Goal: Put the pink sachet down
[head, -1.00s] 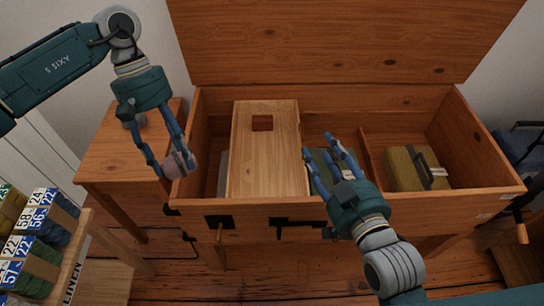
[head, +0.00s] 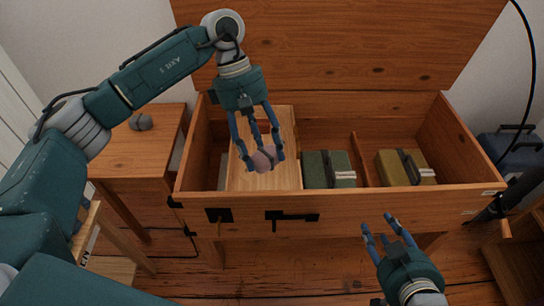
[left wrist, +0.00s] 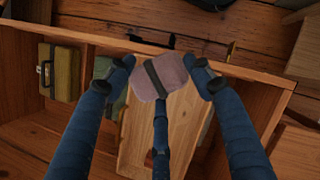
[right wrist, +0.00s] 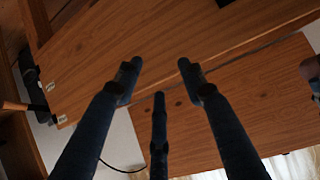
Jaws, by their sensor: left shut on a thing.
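The pink sachet (head: 263,160) is held between the fingers of my left gripper (head: 262,154), above the light wooden board in the open chest. In the left wrist view the sachet (left wrist: 160,78) shows a dark band across it, with my left gripper's fingers (left wrist: 160,85) around it. The light board (head: 285,135) lies at the left inside the chest. My right gripper (head: 388,228) is empty in front of the chest, its fingers spread apart. In the right wrist view its fingers (right wrist: 158,80) are apart with nothing between them.
The wooden chest (head: 350,206) stands open. A green case (head: 328,168) and an olive case (head: 402,167) lie inside, split by a divider (head: 362,158). A side table (head: 130,160) with a small grey object (head: 141,122) stands left.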

